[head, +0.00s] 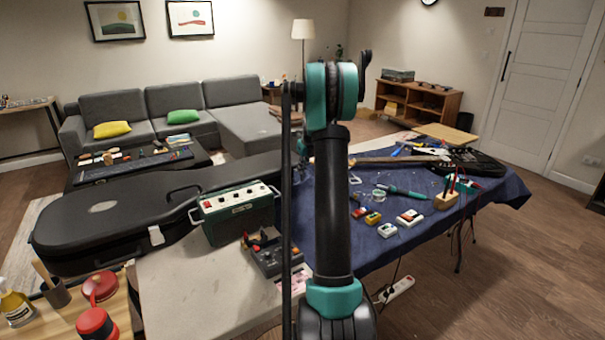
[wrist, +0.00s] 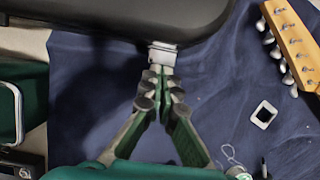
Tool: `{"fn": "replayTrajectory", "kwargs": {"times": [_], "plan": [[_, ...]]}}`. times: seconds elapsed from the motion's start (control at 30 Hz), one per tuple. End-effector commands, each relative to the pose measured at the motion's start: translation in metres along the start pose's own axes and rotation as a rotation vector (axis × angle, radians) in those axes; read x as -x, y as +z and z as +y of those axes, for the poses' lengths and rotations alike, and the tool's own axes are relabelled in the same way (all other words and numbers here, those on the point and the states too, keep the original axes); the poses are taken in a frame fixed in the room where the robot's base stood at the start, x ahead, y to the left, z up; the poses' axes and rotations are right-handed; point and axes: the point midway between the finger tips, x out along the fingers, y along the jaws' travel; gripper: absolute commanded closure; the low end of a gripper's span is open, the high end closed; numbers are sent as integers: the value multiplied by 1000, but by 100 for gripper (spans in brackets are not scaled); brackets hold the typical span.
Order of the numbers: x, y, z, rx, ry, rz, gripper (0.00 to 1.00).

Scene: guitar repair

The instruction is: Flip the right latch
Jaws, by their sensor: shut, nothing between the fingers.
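The black guitar case (head: 100,218) lies closed on the table in the head view; its edge (wrist: 100,17) crosses the top of the wrist view. A silvery latch (wrist: 162,53) hangs on the case's front side in the wrist view. My gripper (wrist: 162,72) is shut and empty, with its fingertips at the latch's lower edge; whether they touch it I cannot tell. Another pale latch (head: 156,236) shows further left on the case in the head view. There, my arm hides the case's right end, and my gripper is mostly hidden.
A green box with knobs (head: 236,212) stands before the case; its side and handle show at left in the wrist view (wrist: 32,105). A guitar headstock (wrist: 293,45) and a small metal frame (wrist: 263,114) lie on the blue cloth (wrist: 235,80). Tools and small boxes lie further right.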

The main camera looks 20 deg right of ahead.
Motion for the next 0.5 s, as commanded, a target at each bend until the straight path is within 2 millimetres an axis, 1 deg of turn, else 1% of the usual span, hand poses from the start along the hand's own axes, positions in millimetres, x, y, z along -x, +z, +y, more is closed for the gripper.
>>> {"fn": "replayTrajectory", "kwargs": {"times": [0.03, 0.2, 0.5], "plan": [[0, 4, 1, 1, 0, -3, 100], [-1, 10, 1, 1, 0, -3, 100], [-2, 14, 1, 1, 0, -4, 100]]}}
